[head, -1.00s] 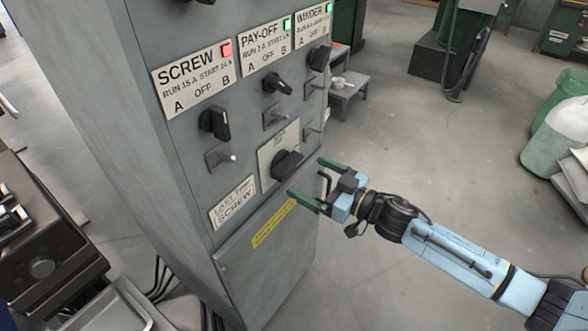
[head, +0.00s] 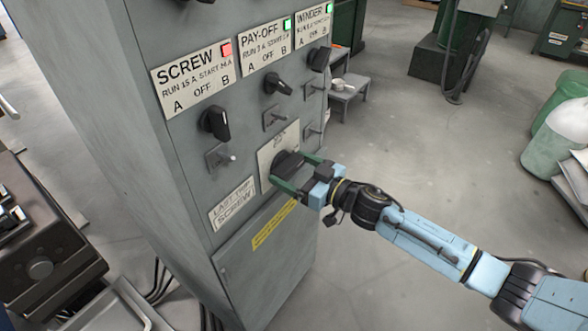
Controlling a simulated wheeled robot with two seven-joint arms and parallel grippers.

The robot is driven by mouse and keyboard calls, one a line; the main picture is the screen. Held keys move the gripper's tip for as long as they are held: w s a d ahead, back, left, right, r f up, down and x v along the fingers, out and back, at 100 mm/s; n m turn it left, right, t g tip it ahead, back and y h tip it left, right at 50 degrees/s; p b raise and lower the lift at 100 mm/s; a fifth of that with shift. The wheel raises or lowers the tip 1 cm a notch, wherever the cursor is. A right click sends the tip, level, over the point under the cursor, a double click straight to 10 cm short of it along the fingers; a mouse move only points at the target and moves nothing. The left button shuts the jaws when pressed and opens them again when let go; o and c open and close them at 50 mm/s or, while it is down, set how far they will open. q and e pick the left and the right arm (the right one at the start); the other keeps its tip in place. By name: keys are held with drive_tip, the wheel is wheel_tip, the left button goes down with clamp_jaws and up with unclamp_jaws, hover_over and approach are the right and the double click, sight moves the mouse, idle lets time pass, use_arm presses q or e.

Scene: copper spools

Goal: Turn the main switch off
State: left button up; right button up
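The main switch, a large black rotary knob (head: 286,161), sits on a pale plate (head: 266,156) low on the grey cabinet front. Its handle lies aslant, and the plate's lettering is too small to read. My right gripper (head: 291,170) is at this knob. Its two green fingers are spread, one above and one below the handle. I cannot tell whether either finger touches it. The fingers hide part of the knob and plate. My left gripper is not in view.
Above are SCREW (head: 214,122), PAY-OFF (head: 277,84) and WINDER (head: 318,59) knobs, with small toggles below them. The SCREW lamp (head: 226,49) is red; the other two are green. A small grey step (head: 348,88) stands behind the cabinet.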

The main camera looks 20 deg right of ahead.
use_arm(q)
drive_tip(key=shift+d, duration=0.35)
use_arm(e)
drive_tip(key=shift+c, duration=0.2)
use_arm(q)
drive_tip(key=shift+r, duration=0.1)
use_arm(e)
drive_tip(key=n+p, duration=0.1)
drive_tip(key=n, duration=0.7)
drive_tip(key=shift+p, duration=0.35)
drive_tip(key=n, duration=0.8)
drive_tip(key=shift+b, duration=0.3)
drive_tip(key=shift+n, duration=0.7)
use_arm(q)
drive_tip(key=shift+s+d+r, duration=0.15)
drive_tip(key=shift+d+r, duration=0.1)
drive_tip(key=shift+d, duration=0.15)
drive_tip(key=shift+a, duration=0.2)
use_arm(e)
drive_tip(key=shift+n, duration=0.4)
